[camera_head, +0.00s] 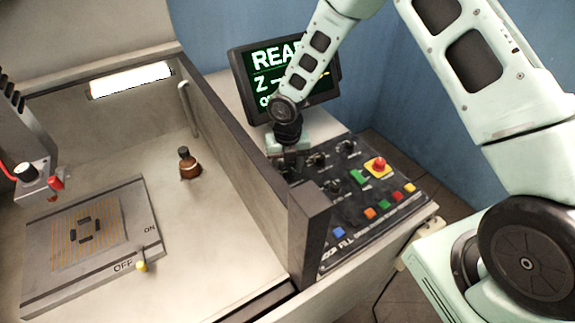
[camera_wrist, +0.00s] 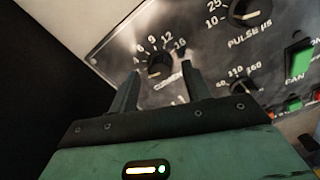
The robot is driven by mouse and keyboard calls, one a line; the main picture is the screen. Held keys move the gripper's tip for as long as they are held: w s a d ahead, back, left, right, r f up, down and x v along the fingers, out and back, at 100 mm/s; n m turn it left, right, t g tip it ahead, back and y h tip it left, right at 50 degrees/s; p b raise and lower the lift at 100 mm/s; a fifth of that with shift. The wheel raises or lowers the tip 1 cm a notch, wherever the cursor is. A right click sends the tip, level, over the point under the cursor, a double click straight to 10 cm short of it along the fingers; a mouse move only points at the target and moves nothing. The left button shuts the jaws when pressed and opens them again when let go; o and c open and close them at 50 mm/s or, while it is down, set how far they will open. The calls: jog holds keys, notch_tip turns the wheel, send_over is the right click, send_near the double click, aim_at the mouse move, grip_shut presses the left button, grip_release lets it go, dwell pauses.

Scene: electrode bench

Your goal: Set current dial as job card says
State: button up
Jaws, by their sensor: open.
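The current dial (camera_wrist: 160,65) is a black knob on the dark panel in the wrist view, with the marks 4, 6, 9, 12 and 16 around it. Its label is partly covered by my fingers. My gripper (camera_wrist: 161,72) is open, with its two fingertips appearing on either side of this knob. I cannot tell whether they touch it or how high above the panel they are. In the head view my gripper (camera_head: 288,165) is at the panel's upper left and hides the dial. I do not make out a job card in either view.
The control panel (camera_head: 325,205) also bears a pulse knob (camera_wrist: 250,12), other knobs, coloured buttons and a red emergency button (camera_head: 379,162). A screen (camera_head: 258,88) stands behind, partly covered by my arm. The tank wall (camera_head: 235,125) runs along the panel's left side.

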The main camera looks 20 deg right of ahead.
jog(key=shift+f, duration=0.5)
jog(key=c, duration=1)
